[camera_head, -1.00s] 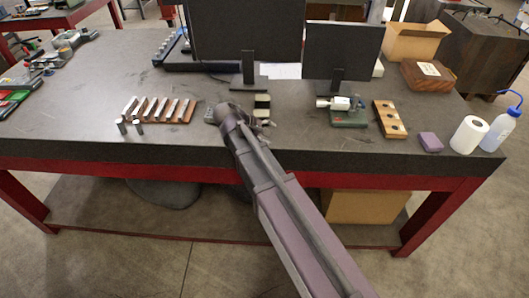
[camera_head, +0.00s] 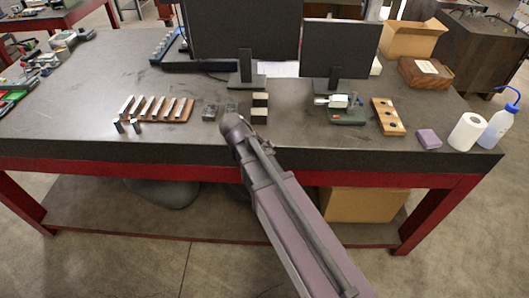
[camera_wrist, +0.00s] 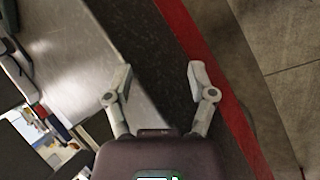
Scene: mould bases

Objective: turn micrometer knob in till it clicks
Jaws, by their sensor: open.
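A wooden block with holes (camera_head: 387,116), a purple block (camera_head: 428,139), a paper roll (camera_head: 466,132) and a blue bottle (camera_head: 498,128) stand to the right. Metal bars on a wooden base (camera_head: 157,108) lie left. Two monitors (camera_head: 341,50) stand behind. The bench's front left is mostly clear.

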